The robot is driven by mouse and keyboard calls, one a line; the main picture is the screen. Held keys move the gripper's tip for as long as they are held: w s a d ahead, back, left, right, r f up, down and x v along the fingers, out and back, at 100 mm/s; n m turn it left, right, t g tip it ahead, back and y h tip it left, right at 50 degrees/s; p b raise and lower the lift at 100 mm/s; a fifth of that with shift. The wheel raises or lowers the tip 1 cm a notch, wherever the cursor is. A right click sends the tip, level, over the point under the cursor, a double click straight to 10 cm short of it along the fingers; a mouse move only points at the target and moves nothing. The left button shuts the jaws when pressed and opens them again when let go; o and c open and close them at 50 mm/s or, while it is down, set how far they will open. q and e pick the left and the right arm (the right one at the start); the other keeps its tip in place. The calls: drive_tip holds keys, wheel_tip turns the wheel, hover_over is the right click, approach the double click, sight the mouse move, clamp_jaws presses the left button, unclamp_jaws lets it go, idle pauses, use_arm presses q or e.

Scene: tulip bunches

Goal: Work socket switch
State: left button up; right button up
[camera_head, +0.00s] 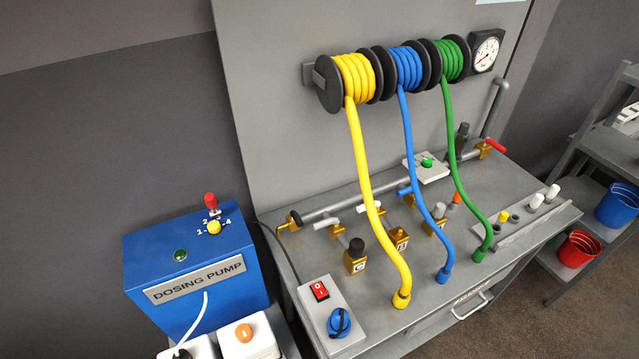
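A grey panel (334,309) at the bench's front left carries a red rocker switch (319,290) marked O and I, and a round blue socket or knob (339,322). At the bottom edge, a white box (249,343) carries an orange button (244,333). Beside it, a white socket block (190,349), cut by the frame edge, has a dark plug (182,354) on a white cable from the blue dosing pump (195,275). The rocker's exact position is too small to tell. Neither gripper shows.
Yellow (369,190), blue (412,150) and green (456,150) hoses hang from wall reels to the grey bench. Pipes and brass valves (355,256) crowd its middle. Buckets (579,249) stand on right shelves.

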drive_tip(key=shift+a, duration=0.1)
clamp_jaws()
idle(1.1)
